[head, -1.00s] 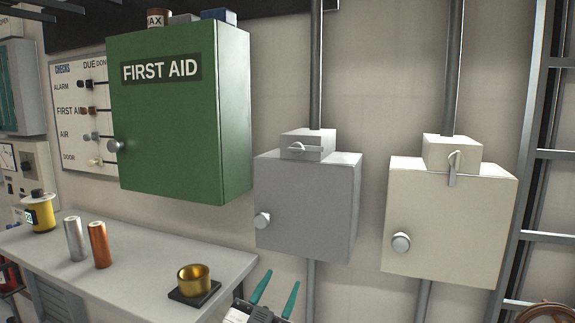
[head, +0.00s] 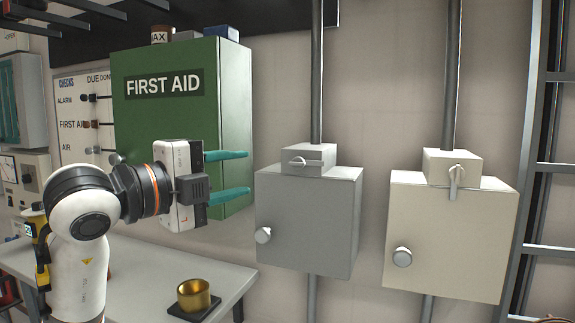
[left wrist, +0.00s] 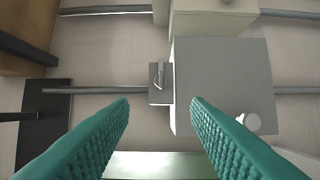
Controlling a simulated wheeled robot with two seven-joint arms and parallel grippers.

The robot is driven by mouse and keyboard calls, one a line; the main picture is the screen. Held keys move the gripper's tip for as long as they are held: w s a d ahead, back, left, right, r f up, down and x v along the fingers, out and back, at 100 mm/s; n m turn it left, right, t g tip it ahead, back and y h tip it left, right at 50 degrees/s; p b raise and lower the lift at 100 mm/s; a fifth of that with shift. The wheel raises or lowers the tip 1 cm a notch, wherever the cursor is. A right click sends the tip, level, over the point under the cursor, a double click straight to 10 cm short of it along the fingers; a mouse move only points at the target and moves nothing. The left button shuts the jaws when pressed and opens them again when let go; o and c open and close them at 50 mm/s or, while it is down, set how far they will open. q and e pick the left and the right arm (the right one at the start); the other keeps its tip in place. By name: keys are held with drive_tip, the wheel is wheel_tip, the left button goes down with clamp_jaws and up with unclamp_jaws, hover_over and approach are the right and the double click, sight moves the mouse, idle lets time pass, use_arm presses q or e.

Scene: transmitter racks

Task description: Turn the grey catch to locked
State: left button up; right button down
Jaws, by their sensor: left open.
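The grey catch (head: 306,162) is a small lever on a round hub, on the front of the small housing on top of the grey box (head: 305,225). The fingers also show in the left wrist view (left wrist: 160,103), apart from the catch. My right gripper is out of view.
A cream box (head: 450,240) to the right has its own catch (head: 455,180), hanging down. The green cabinet (head: 225,110) is close behind my left gripper. A bench below holds a brass cup (head: 194,295). A ladder-like frame (head: 530,200) stands far right.

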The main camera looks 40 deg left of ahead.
sight(292, 165)
use_arm(q)
drive_tip(key=w+p, duration=0.1)
drive_tip(key=w, duration=0.2)
drive_tip(key=w+d+p, duration=0.1)
drive_tip(key=w, duration=0.3)
drive_tip(key=w+p, duration=0.1)
drive_tip(key=w, duration=0.3)
drive_tip(key=shift+d+p, duration=0.3)
drive_tip(key=shift+d, duration=0.05)
drive_tip(key=shift+w+d+f, duration=0.1)
drive_tip(key=shift+w, duration=0.35)
clamp_jaws()
